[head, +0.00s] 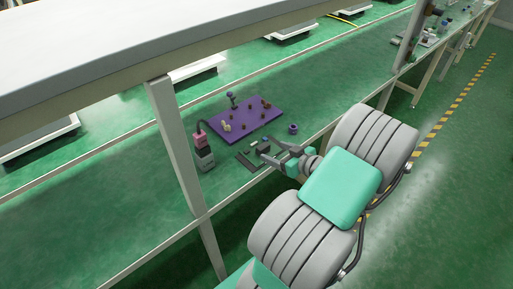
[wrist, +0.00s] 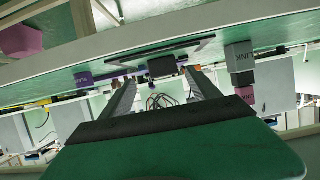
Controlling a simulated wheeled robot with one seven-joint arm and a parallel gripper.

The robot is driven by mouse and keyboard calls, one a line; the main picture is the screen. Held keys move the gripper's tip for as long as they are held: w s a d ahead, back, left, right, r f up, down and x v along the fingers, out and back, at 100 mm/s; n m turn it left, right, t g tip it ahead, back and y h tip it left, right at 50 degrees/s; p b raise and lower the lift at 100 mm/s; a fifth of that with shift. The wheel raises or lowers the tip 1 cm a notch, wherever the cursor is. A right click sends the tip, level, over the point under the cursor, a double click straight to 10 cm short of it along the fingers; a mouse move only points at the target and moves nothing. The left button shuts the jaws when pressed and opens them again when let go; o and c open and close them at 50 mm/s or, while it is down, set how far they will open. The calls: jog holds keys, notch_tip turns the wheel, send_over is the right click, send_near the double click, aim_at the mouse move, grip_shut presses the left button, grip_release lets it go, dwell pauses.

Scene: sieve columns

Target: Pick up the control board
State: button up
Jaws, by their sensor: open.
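My gripper (head: 273,154) is at the near edge of the green bench, low beside a group of small dark pieces. In the wrist view my gripper (wrist: 162,80) is open, its two fingers apart with nothing clearly held. A dark flat piece (head: 246,162) lies on the bench just left of the fingertips; a flat dark plate (wrist: 140,52) shows in the wrist view. A dark block (wrist: 162,67) appears ahead, between the fingertips. I cannot tell for certain which of these is the control board; the fingers partly cover this area in the head view.
A purple mat (head: 257,114) with several small brown parts lies behind. A pink and grey device (head: 203,150) with a cable stands left, near a bench post (head: 174,140). An overhead shelf (head: 150,50) covers the upper left.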

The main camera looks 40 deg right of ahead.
aim_at(266, 148)
jog(key=x, duration=0.4)
jog(key=p+x, duration=0.1)
jog(key=x, duration=0.1)
jog(key=shift+w+a+r, duration=0.15)
jog(key=shift+w+a, duration=0.15)
jog(key=shift+a, duration=0.05)
jog(key=shift+w, duration=0.3)
jog(key=shift+c, duration=0.5)
jog(key=c, duration=1.4)
